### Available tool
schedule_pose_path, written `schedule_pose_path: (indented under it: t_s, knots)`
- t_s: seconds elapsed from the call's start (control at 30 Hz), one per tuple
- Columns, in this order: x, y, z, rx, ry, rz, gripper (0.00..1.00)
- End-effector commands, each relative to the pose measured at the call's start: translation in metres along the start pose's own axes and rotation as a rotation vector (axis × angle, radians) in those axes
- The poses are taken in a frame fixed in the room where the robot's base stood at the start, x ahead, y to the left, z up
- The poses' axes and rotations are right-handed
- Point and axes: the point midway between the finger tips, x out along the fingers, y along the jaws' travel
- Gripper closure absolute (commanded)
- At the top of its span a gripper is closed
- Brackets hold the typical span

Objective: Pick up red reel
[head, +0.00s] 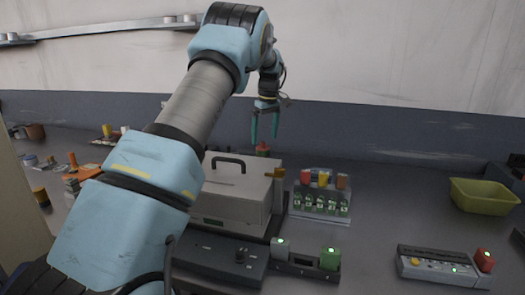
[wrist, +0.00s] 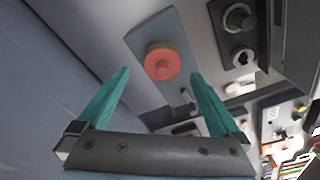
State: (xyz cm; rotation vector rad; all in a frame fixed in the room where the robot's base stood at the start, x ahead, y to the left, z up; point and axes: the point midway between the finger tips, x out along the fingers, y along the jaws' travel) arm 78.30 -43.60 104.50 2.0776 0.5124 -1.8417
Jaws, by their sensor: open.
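The red reel (wrist: 162,63) shows in the wrist view as a round red disc with a small knob, on a grey panel (wrist: 142,44) between and beyond my fingertips. In the head view a small red top (head: 262,148), likely the same reel, shows just behind the grey case, mostly hidden. My gripper (head: 264,138) has two teal fingers pointing down above it. In the wrist view my gripper (wrist: 158,80) is open and empty, with the reel apart from both fingers.
A grey case with a black handle (head: 228,163) stands in front of the reel. A rack of small bottles (head: 320,203) is to its right. A yellow-green bin (head: 484,196) and a button box (head: 437,265) are farther right. The dark bench between them is clear.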

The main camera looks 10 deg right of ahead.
Motion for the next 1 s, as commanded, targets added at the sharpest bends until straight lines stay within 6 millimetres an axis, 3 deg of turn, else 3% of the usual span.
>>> schedule_pose_path:
  t_s: [0.27, 0.6, 0.87, 1.0]
  knots:
    - [0.021, -0.002, 0.0, 0.001, -0.001, -0.001, 0.0]
    - [0.064, -0.004, -0.001, 0.001, 0.001, -0.001, 0.0]
    - [0.068, -0.004, -0.001, 0.001, 0.002, 0.001, 0.0]
    - [0.068, -0.004, -0.001, 0.001, 0.002, 0.001, 0.16]
